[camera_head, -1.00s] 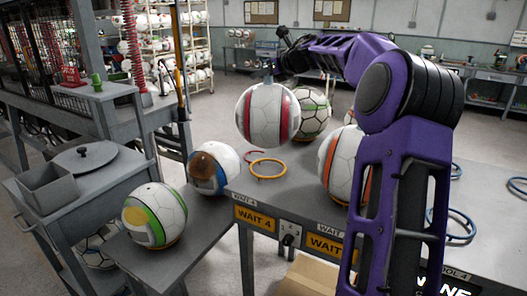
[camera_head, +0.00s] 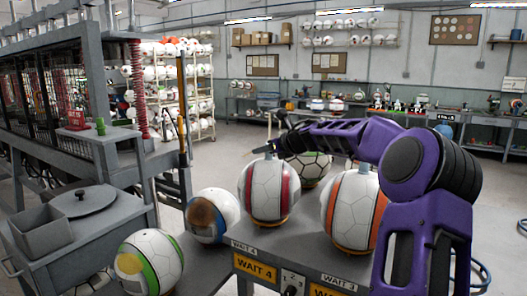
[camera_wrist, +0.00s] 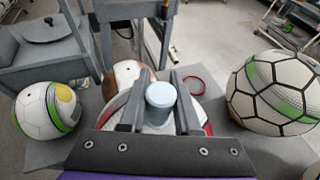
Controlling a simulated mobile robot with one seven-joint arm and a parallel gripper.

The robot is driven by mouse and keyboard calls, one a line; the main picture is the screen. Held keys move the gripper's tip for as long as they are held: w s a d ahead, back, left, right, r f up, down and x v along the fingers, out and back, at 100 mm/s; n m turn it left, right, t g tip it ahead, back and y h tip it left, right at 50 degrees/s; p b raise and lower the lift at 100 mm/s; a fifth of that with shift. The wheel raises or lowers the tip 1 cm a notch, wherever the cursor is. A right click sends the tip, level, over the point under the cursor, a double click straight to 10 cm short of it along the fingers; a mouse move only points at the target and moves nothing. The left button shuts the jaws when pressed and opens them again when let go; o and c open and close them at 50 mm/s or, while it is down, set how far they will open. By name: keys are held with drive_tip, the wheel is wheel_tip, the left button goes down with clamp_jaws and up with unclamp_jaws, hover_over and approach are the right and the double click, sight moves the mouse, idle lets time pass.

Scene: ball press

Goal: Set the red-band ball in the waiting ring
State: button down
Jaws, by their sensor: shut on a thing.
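The red-band ball (camera_head: 270,191), white with dark red bands, is upright at the WAIT 4 place on the grey table. A sliver of the orange waiting ring (camera_head: 266,222) shows under it, and the ball appears to rest in it. My gripper (camera_head: 270,154) is above the ball's top. In the wrist view, my gripper (camera_wrist: 160,104) has its two fingers on either side of a pale blue cylinder (camera_wrist: 161,97) at the ball's top. The gripper is shut on this top piece. Most of the ball is hidden by the fingers and the gripper body there.
An orange-band ball (camera_head: 352,208) stands close on the right, and a green-band ball (camera_head: 312,168) behind. A brown-patched ball (camera_head: 211,215) and a green-and-yellow ball (camera_head: 148,261) are at the left. A small red ring (camera_wrist: 194,84) lies near the gripper. The press bench (camera_head: 75,230) is farther left.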

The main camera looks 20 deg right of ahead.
drive_tip(key=shift+f, duration=0.2)
drive_tip(key=c, duration=1.1)
unclamp_jaws()
drive_tip(key=shift+f, duration=0.1)
drive_tip(key=o, duration=0.5)
drive_tip(key=shift+r+p, duration=0.4)
drive_tip(key=shift+r, duration=0.15)
drive_tip(key=b+v, duration=0.1)
drive_tip(key=v, duration=1)
drive_tip(key=shift+s+d+b, duration=0.15)
drive_tip(key=shift+s+b, duration=0.15)
drive_tip(key=shift+s, duration=0.15)
